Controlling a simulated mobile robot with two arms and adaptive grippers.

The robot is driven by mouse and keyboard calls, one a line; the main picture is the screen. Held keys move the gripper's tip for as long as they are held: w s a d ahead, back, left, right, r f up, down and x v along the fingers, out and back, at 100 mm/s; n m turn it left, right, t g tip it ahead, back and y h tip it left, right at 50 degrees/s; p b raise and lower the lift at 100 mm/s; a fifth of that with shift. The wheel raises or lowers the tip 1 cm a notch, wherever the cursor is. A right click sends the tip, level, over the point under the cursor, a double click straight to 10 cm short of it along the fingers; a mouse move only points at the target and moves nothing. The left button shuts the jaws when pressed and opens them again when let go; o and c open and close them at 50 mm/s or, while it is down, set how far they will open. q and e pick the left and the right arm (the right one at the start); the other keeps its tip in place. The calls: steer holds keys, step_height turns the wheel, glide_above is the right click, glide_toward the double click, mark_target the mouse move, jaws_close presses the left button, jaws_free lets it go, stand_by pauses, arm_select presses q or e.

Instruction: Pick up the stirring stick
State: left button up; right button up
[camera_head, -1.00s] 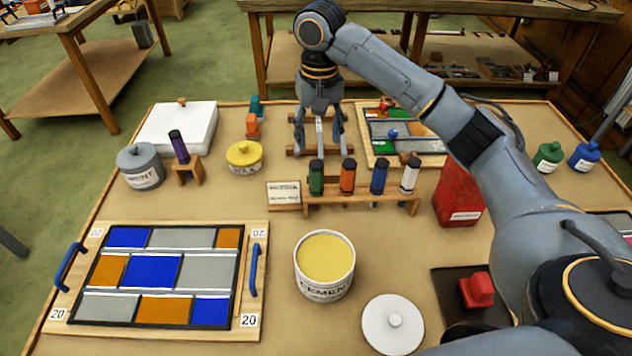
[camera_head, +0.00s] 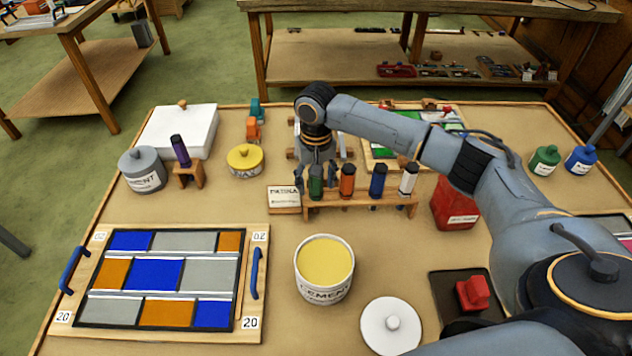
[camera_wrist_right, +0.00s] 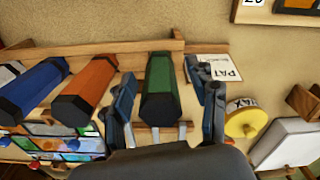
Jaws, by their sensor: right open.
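I cannot surely tell which thing is the stirring stick. My right gripper (camera_head: 316,180) is open at the left end of the rack. In the right wrist view, its fingers (camera_wrist_right: 160,82) are on either side of the green cylinder (camera_wrist_right: 160,88), with gaps visible. Whether either finger touches it is unclear. My left gripper is out of view.
An open cement tub (camera_head: 325,287) and a white lid (camera_head: 392,325) are in front. A leaded panel (camera_head: 255,325) lies front left, a red bottle (camera_head: 455,203) right of the rack. Bare table lies between panel and tub.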

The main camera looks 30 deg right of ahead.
steer(key=shift+f, duration=0.7)
jaws_close()
steer(key=shift+r, duration=0.15)
